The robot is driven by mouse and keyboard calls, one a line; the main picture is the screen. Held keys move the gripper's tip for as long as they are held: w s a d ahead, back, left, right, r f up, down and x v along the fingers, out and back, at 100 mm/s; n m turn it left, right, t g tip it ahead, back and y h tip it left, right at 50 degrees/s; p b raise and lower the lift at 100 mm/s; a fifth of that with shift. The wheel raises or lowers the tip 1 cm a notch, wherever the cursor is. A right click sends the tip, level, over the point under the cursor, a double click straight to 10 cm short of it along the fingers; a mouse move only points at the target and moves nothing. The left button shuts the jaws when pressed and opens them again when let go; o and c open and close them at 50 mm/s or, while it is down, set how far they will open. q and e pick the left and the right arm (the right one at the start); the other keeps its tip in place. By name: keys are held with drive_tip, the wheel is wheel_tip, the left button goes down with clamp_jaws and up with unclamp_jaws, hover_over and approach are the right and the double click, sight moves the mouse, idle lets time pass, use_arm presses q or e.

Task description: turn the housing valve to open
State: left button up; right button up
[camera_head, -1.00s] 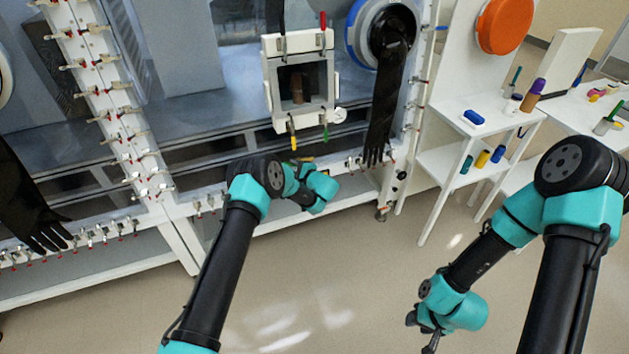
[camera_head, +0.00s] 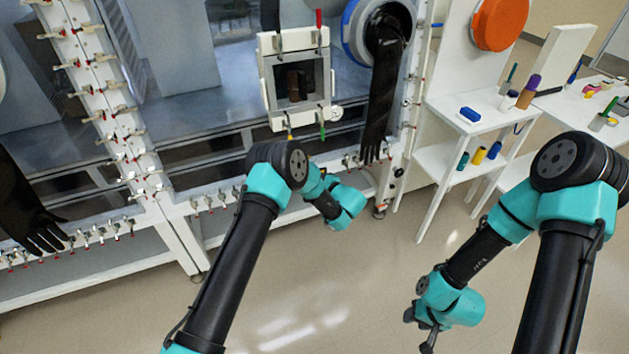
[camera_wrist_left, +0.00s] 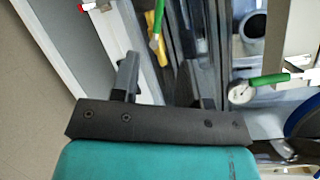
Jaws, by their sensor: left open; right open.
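A white square housing (camera_head: 268,85) with an open window is on the glovebox front, upper middle of the head view. A red handle (camera_head: 318,19) stands at its top right and a green handle (camera_head: 322,131) hangs at its lower right. I cannot tell which handle is the housing valve. In the left wrist view, a green handle (camera_wrist_left: 270,79) sits beside a round gauge (camera_wrist_left: 240,92), right of my open, empty left gripper (camera_wrist_left: 157,75). Yellow and green handles (camera_wrist_left: 155,30) show beyond its fingers. My right gripper (camera_head: 426,335) is open, low over the floor, away from the housing.
A black glove (camera_head: 381,105) hangs from a blue-rimmed port right of the housing. A white side table (camera_head: 455,125) with bottles stands farther right. Rows of small clamps line the glovebox frame (camera_head: 110,110). The floor (camera_head: 320,290) between my arms is clear.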

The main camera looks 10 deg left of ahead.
use_arm(q)
drive_tip(key=shift+w+a, duration=0.1)
drive_tip(key=c, duration=0.3)
drive_tip(key=shift+w+a+r+n+g, duration=0.15)
drive_tip(key=shift+w+a+r+n, duration=0.05)
drive_tip(key=shift+n, duration=0.35)
drive_tip(key=shift+w+a+r+n+g, duration=0.15)
drive_tip(key=shift+a+r+n, duration=0.05)
drive_tip(key=shift+n, duration=0.35)
drive_tip(key=shift+c, duration=1.4)
drive_tip(key=w+a+r+n+h, duration=0.1)
drive_tip(key=n, duration=0.3)
drive_tip(key=w+a+r+n+g+h, duration=0.1)
drive_tip(key=n, duration=0.2)
drive_tip(key=w+a+r+n+g+h, duration=0.1)
drive_tip(key=r+n+h, duration=0.1)
drive_tip(key=n, duration=0.2)
drive_tip(key=shift+w+a+n, duration=0.15)
drive_tip(key=shift+n, duration=0.15)
clamp_jaws()
drive_tip(key=n, duration=0.1)
drive_tip(key=r+n+h, duration=0.1)
drive_tip(key=n, duration=0.1)
drive_tip(key=shift+w+a, duration=0.2)
drive_tip(key=shift+w, duration=0.15)
